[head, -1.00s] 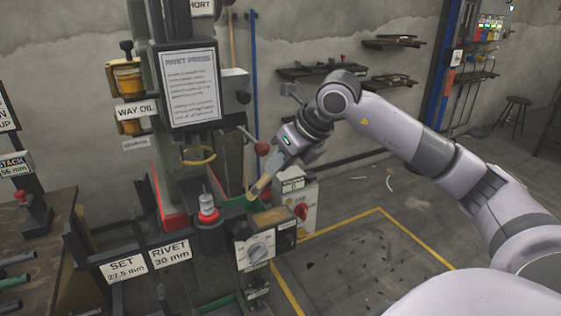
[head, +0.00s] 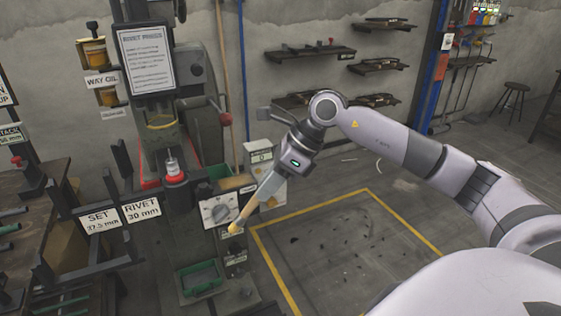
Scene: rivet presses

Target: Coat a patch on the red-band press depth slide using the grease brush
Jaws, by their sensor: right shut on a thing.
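My right gripper (head: 272,187) comes in from the right and is shut on the grease brush (head: 247,215). The brush points down and to the left, its rounded yellowish end (head: 235,228) lowest. That end shows in front of the press's control box, beside the grey dial; I cannot tell whether it touches. The rivet press (head: 140,128) stands at the left, with red strips (head: 149,184) low on its column. I cannot make out clearly which part is the depth slide or whether it bears grease. My left gripper is not in view.
A lever with a red knob (head: 225,119) sticks out above the control box (head: 222,207). A red-collared part (head: 175,177) stands in front of the column. SET and RIVET signs (head: 141,209) hang at the left. A green tray (head: 199,280) sits low. Yellow-lined floor is open at right.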

